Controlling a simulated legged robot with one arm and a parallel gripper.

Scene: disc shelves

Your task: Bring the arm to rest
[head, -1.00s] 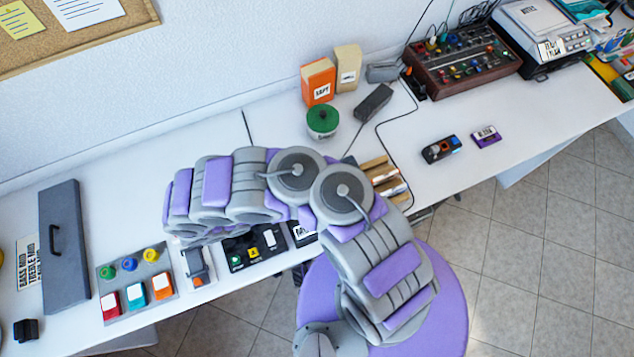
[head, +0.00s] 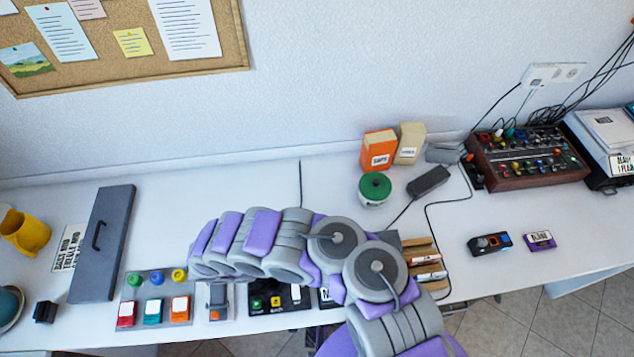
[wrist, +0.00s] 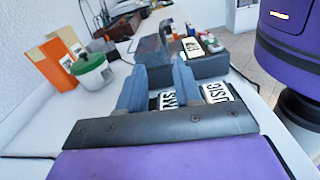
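My purple and grey arm (head: 270,242) reaches over the white desk, bent, and covers part of the desk's front middle. My gripper (wrist: 160,80) shows in the wrist view, its two blue-grey fingers apart with nothing seen held between them. In the head view the gripper is hidden under the arm. Just past the fingers in the wrist view are dark boxes with white labels (wrist: 217,92). I cannot tell whether the fingers touch them.
A green-lidded jar (head: 374,188) and an orange box (head: 379,151) stand behind the arm. A button panel (head: 154,297) and a grey handled panel (head: 103,243) lie left. A mixer (head: 528,158) is at the right.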

